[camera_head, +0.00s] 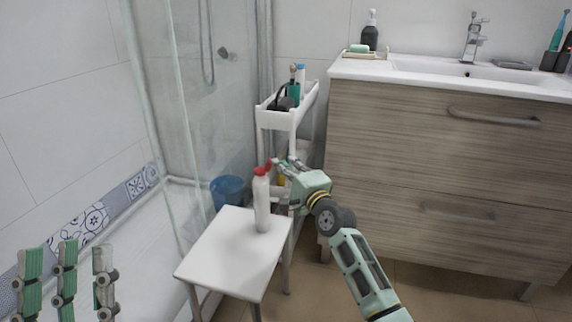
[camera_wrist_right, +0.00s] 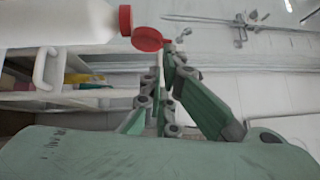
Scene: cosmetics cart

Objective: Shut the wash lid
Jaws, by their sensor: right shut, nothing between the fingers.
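The wash is a white bottle (camera_head: 262,206) with a red cap, upright on a white stool. In the right wrist view, the bottle (camera_wrist_right: 60,22) appears sideways at the upper left. Its round red lid (camera_wrist_right: 148,39) is flipped open, hinged beside the red collar (camera_wrist_right: 125,20). My right gripper (camera_head: 281,164) is at lid height, just right of the bottle top. In the wrist view, my right gripper's shut, empty fingertips (camera_wrist_right: 170,50) are at the lid's edge; I cannot tell whether they touch. My left gripper (camera_head: 66,275) is at the lower left, fingers apart, away from the bottle.
The stool (camera_head: 225,250) has bare room around the bottle. A white cart (camera_head: 290,117) with toiletries stands behind. A blue bucket (camera_head: 228,190) and glass shower screen are at left. A wooden washbasin cabinet (camera_head: 440,150) is at right.

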